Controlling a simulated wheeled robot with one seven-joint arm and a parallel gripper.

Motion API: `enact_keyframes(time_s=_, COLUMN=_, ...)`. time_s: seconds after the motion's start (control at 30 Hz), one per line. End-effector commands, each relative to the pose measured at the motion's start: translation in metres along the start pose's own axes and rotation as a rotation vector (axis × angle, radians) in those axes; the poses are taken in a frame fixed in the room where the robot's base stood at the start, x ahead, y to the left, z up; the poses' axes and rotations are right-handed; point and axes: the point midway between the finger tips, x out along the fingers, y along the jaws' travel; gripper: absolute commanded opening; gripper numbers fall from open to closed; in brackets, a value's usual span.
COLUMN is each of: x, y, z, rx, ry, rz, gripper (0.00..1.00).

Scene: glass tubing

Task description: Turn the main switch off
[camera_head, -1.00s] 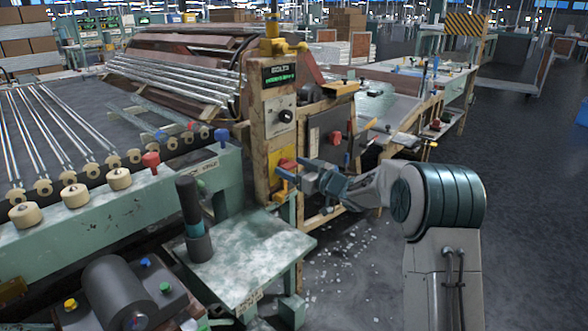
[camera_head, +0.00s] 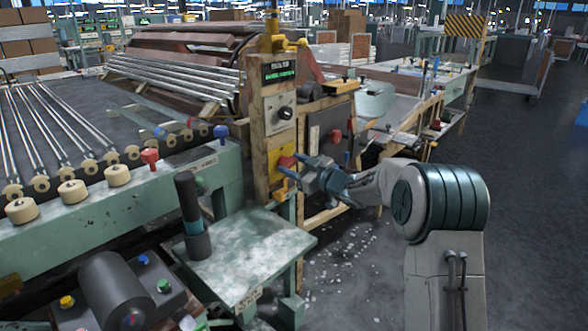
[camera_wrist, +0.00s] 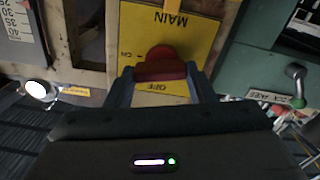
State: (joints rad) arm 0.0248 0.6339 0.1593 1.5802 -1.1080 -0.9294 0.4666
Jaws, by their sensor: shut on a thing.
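The main switch has a red knob (camera_wrist: 160,64) on a yellow plate (camera_wrist: 205,32) marked MAIN, ON and OFF. The lettering is upside down in the wrist view. My gripper (camera_wrist: 160,78) is shut on the red knob, one finger on each side. The OFF label lies just below the knob in that view, and ON lies to its left. In the head view the red knob (camera_head: 287,161) sits low on the wooden post, partly covered by my gripper (camera_head: 288,171). Which mark the knob points at is hard to tell.
Above the switch, the post carries a black dial (camera_head: 286,113) and a green display (camera_head: 280,71). A panel with another red knob (camera_head: 335,135) stands to the right. A green-topped stand (camera_head: 245,255) is below left. Open floor lies to the right.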

Motion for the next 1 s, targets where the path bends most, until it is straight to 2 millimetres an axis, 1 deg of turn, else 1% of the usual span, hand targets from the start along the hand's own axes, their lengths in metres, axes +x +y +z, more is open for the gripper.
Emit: enact_keyframes(time_s=1.0, x=0.0005, y=-0.0059, z=0.0017, rx=-0.963, ry=0.004, rz=0.000, gripper=0.26)
